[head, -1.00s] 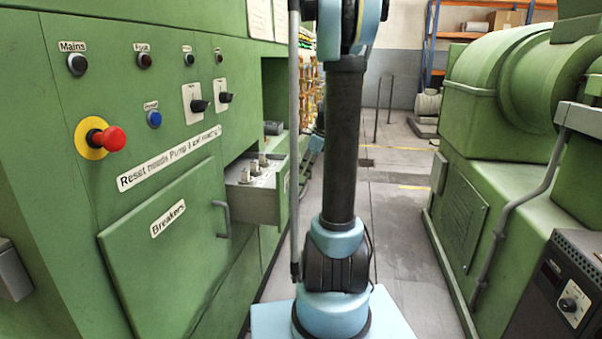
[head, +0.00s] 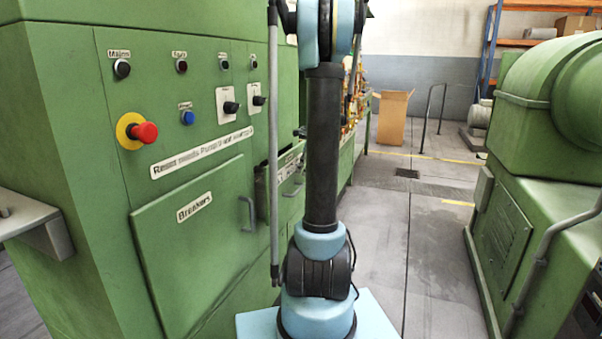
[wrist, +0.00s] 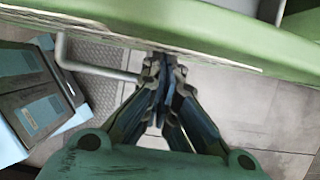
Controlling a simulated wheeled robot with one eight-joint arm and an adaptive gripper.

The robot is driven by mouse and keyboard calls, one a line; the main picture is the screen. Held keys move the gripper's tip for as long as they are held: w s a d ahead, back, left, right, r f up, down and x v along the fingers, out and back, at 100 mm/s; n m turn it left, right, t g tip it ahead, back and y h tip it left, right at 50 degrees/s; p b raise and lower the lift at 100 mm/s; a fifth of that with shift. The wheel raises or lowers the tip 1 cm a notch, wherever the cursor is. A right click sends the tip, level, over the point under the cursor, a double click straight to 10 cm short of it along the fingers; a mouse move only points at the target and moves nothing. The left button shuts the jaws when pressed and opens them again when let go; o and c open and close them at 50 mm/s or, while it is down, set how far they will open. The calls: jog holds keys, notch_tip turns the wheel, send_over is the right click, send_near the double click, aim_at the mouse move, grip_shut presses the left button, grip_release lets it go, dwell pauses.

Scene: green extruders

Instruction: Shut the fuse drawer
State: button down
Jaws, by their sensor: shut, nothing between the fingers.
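The fuse drawer (head: 291,173) is in the green cabinet's front, right of the breakers door, partly hidden by my arm in the head view. Its green front carries a pale label and a grey handle (head: 293,190). A dark strip shows at its left side; I cannot tell exactly how far it stands out. In the wrist view, a green panel (wrist: 230,42) crosses the top with a grey bar handle (wrist: 100,70) at left. My gripper (wrist: 163,75) is shut and empty, its tips at the panel's lower edge, right of the handle; contact is unclear. The head view does not show it clearly.
The breakers door (head: 195,250) with its own handle (head: 248,214) is shut. A red stop button (head: 144,132) sits above it. A green machine (head: 520,210) stands at right, with clear floor (head: 425,240) between. A cardboard box (head: 393,117) stands farther back.

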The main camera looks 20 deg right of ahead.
dwell(0.3)
jog(key=s+d+r, duration=0.4)
jog(key=d+r, duration=0.2)
jog(key=r, duration=0.3)
jog(key=s+f+t+y, duration=0.3)
jog(key=s+y, duration=0.1)
jog(key=s, duration=0.3)
send_near(292, 183)
notch_tip(292, 183, down, 3)
jog(key=a, duration=0.2)
jog(key=shift+w+a, duration=0.55)
jog(key=shift+w, duration=0.3)
